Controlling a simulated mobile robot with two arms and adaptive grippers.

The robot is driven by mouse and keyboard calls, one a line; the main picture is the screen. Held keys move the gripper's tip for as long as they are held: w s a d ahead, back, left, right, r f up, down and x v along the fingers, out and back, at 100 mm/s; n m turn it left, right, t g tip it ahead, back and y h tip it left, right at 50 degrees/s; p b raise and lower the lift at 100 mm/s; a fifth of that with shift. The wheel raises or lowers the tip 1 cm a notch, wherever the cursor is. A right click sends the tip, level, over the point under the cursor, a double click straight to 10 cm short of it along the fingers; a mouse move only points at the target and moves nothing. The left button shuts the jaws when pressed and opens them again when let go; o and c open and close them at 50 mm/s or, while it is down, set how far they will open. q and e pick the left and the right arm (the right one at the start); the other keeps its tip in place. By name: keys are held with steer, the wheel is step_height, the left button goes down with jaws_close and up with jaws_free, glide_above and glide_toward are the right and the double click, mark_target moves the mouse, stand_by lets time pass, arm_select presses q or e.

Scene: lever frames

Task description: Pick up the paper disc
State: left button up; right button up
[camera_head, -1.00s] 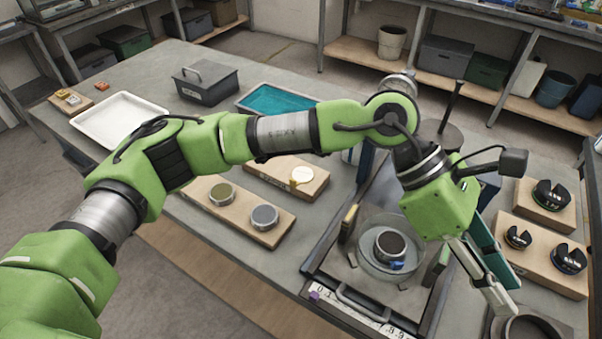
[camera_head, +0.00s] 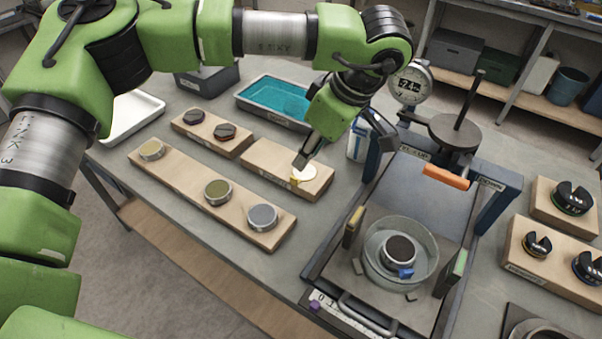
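The paper disc (camera_head: 306,173) is a small, round, cream-coloured piece on a wooden block (camera_head: 262,168) in the middle of the bench. My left gripper (camera_head: 300,163) points down at the disc from above, with its fingertips over or at the disc's left side. The fingers overlap in this view and hide part of the disc. I cannot tell whether they touch it or how far apart they are. My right gripper is not in view.
A metal press frame (camera_head: 430,180) with a glass dish (camera_head: 376,270) stands to the right. A long wooden board (camera_head: 180,183) with several round tins lies at the left. A teal tray (camera_head: 273,98) sits behind the disc's block. Slotted weights (camera_head: 572,198) stand at far right.

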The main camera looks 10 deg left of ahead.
mark_target(294, 177)
arm_select(q)
steer(key=p+x, duration=0.1)
steer(key=x, duration=0.3)
steer(key=shift+a+f, duration=0.1)
steer(key=shift+f, duration=0.15)
steer(key=p+x, duration=0.1)
steer(key=x, duration=0.3)
steer(key=shift+w+f, duration=0.1)
steer(key=shift+f, duration=0.05)
jaws_close()
